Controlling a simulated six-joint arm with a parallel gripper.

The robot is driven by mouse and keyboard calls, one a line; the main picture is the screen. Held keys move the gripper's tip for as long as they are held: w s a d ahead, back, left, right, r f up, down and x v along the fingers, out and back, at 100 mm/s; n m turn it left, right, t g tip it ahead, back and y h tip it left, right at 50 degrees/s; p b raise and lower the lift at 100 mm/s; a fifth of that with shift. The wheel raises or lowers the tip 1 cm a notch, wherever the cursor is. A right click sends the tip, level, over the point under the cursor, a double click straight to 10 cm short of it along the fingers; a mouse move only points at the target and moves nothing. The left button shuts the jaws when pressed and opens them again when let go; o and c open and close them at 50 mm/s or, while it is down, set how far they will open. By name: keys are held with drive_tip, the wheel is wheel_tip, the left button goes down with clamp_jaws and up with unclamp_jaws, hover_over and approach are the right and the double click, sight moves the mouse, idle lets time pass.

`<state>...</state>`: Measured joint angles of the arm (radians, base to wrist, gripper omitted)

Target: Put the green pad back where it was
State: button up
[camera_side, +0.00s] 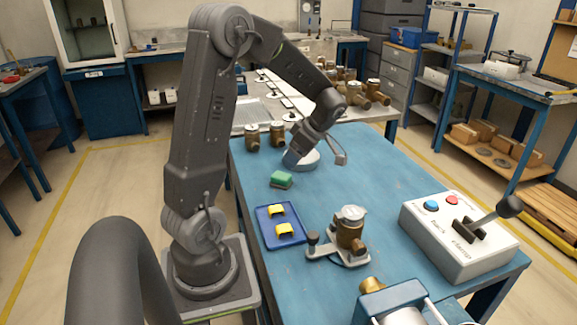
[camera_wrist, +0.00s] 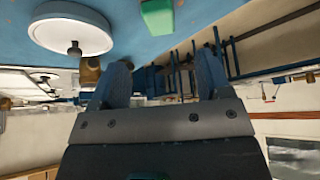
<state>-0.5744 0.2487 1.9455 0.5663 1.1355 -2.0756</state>
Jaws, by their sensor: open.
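The green pad (camera_side: 281,180) lies on the blue bench top, just behind the blue tray (camera_side: 264,232) and apart from it. In the wrist view the pad (camera_wrist: 157,16) is at the top edge, partly cut off. My gripper (camera_side: 340,158) is to the right of the pad and farther back, above the bench and apart from the pad. In the wrist view my gripper (camera_wrist: 163,68) has its two fingers spread with nothing between them. A pale round dish (camera_side: 301,158) lies beside my wrist, partly hidden by it; it also shows in the wrist view (camera_wrist: 70,33).
The blue tray holds two yellow pieces (camera_side: 284,230). A clamped brass meter (camera_side: 351,235) and a control box (camera_side: 459,240) with a lever stand at front right. Brass meters (camera_side: 252,138) stand at the bench's back left.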

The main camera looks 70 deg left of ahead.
drive_tip(key=d+r+m+t+h, duration=0.1)
drive_tip(key=d+r+m+t, duration=0.55)
drive_tip(key=d+m, duration=0.75)
drive_tip(key=s+d+r+m+t+h, duration=0.1)
drive_tip(key=s+d+r+m, duration=0.1)
drive_tip(key=d+m, duration=0.4)
drive_tip(key=s+d+r+m+t+h, duration=0.1)
drive_tip(key=s+d+m+t+h, duration=0.1)
drive_tip(key=s+d+m, duration=0.2)
drive_tip(key=d+m, duration=0.3)
drive_tip(key=shift+s+d+r, duration=0.25)
drive_tip(key=shift+s+r, duration=0.1)
drive_tip(key=shift+r, duration=0.05)
